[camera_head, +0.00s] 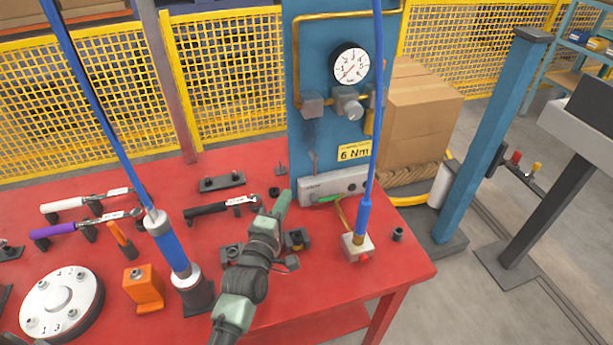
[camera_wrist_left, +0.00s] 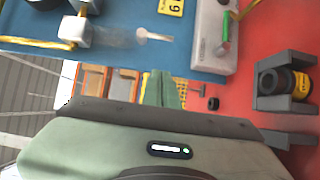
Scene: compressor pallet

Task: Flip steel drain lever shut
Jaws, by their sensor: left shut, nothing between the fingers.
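A small steel lever (camera_head: 315,162) hangs on the blue panel (camera_head: 332,25), below the grey fittings and left of the "6 Nm" label. It also shows in the wrist view (camera_wrist_left: 154,36), pointing right, which is downward along the panel. My left gripper (camera_head: 284,199) is shut and empty, with its green fingertips below and left of the lever, apart from it. In the wrist view the closed fingers (camera_wrist_left: 163,88) point toward the panel side, also apart from the lever. My right gripper is not in view.
A grey block (camera_head: 322,187) with a green lever (camera_head: 328,199) stands at the panel's foot. A pressure gauge (camera_head: 351,65) and brass pipe are above. A blue hanging tool (camera_head: 365,215) stands right of my arm. Wrenches (camera_head: 85,226) and an orange block (camera_head: 144,286) lie left on the red table (camera_head: 405,270).

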